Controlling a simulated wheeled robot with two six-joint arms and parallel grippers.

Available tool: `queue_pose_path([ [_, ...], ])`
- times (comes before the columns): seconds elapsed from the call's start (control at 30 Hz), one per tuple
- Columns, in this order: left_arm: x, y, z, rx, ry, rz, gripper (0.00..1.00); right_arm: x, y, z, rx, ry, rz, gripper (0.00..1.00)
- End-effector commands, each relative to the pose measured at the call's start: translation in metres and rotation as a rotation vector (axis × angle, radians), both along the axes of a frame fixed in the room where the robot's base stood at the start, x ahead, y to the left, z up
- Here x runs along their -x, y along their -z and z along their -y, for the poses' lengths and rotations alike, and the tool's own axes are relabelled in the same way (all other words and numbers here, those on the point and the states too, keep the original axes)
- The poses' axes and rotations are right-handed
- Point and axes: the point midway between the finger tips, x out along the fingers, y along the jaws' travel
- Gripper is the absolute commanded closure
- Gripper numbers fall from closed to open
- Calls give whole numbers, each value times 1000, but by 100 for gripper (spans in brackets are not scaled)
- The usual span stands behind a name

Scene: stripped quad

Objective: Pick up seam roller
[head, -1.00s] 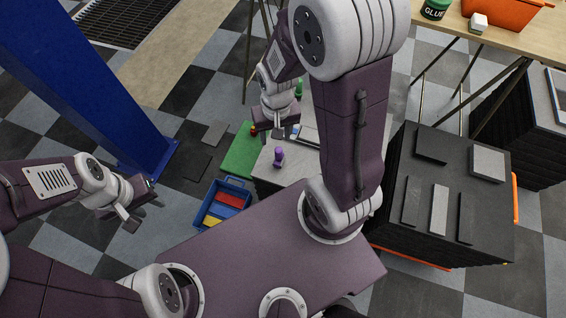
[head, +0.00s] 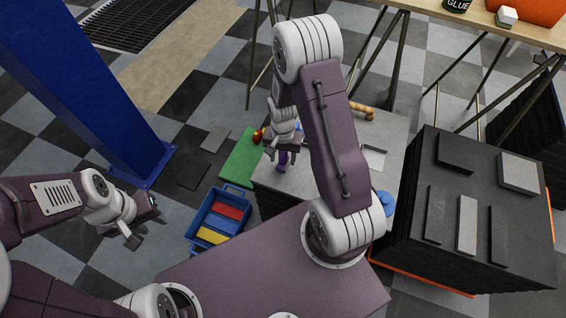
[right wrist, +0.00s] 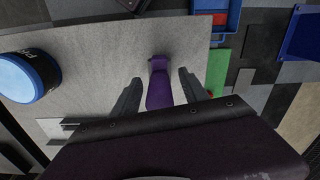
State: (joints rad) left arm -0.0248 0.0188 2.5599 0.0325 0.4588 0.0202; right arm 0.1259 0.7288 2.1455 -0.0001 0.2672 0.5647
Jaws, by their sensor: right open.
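A purple upright-looking object (right wrist: 159,85), which I take to be the seam roller, is on the grey slab top in the right wrist view. It also shows in the head view (head: 282,166), partly hidden under my right gripper. My right gripper (right wrist: 160,77) is open, with one finger on each side of the purple object and gaps visible on both sides. In the head view my right gripper (head: 282,152) is low over the slab's left part. My left gripper (head: 143,220) is open and empty, off to the left above the floor.
The grey slab top (head: 340,130) also holds a tan wooden piece (head: 361,109) and a blue-lidded tub (right wrist: 28,76). A green board (head: 240,158) and a blue crate (head: 219,217) with coloured pieces lie left of it. A dark stack (head: 470,210) stands right; a blue post (head: 90,90) rises left.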

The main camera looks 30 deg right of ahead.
Motion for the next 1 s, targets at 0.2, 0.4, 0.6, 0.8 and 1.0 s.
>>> queue_pose_path([
  [0.2, 0, 12, 0, 0, 0, 0, 64, 1, 30, 0, -1, 0, -1, 48],
  [0.4, 0, 11, 0, 0, 0, 0, 64, 1, 29, 0, 0, 0, 0, 48],
  [0.6, 0, 11, 0, 0, 0, 0, 64, 1, 29, 0, 0, -1, 0, 100],
  [0.8, 0, 11, 0, 0, 0, 0, 64, 1, 29, 0, 0, 0, 0, 100],
  [1.0, 0, 7, 0, 0, 0, 0, 64, 0, 21, 0, 0, 0, 1, 100],
])
